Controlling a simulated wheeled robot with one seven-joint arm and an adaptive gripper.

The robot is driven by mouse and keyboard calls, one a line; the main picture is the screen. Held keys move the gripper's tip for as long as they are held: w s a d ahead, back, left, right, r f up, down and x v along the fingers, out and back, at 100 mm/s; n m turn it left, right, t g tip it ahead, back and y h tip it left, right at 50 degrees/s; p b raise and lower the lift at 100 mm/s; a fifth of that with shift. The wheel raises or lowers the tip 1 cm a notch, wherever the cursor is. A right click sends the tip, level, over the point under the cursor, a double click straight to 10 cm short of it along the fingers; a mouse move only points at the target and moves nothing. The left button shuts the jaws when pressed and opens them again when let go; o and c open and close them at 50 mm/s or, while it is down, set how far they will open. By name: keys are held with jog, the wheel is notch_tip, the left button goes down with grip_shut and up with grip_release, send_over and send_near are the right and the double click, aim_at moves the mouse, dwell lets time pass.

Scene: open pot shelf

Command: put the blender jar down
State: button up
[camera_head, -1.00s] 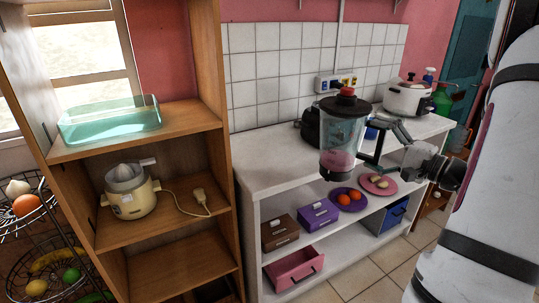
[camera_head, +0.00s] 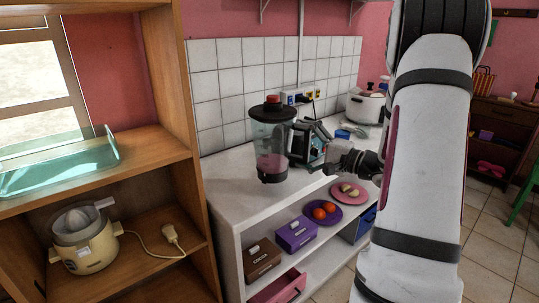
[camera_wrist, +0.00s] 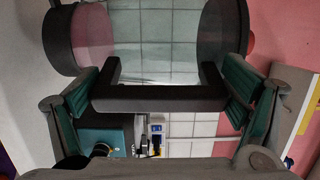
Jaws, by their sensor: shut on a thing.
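The blender jar (camera_head: 270,142) is clear with a dark lid, a red cap and a dark base, and holds some pink contents. It is upright over the left part of the white counter (camera_head: 232,192). I cannot tell whether its base touches the top. My gripper (camera_head: 311,146) is at the jar's right side, shut on its handle. In the wrist view, the dark handle (camera_wrist: 160,98) lies between the two green-padded fingers, with the jar's lid (camera_wrist: 222,30) at right and its base (camera_wrist: 72,40) at left.
A dark appliance (camera_head: 305,142) stands behind the gripper, and a white cooker (camera_head: 366,106) is further right. A wooden shelf (camera_head: 187,205) at left holds a juicer (camera_head: 83,240) and a glass dish (camera_head: 60,170). Plates and boxes occupy the shelf below the counter.

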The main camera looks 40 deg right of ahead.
aim_at(274, 151)
jog(key=x, duration=0.8)
jog(key=shift+w+a+f, duration=0.1)
jog(key=shift+a+f, duration=0.15)
jog(key=shift+a, duration=0.2)
jog(key=shift+w+a+f, duration=0.1)
jog(key=shift+w+f, duration=0.1)
jog(key=shift+f, duration=0.7)
jog(key=shift+w+a+f, duration=0.1)
jog(key=shift+w+f, duration=0.05)
jog(key=shift+f, duration=0.75)
jog(key=shift+d+f, duration=0.1)
jog(key=shift+f, duration=0.1)
jog(key=o, duration=1.7)
jog(key=shift+r, duration=0.1)
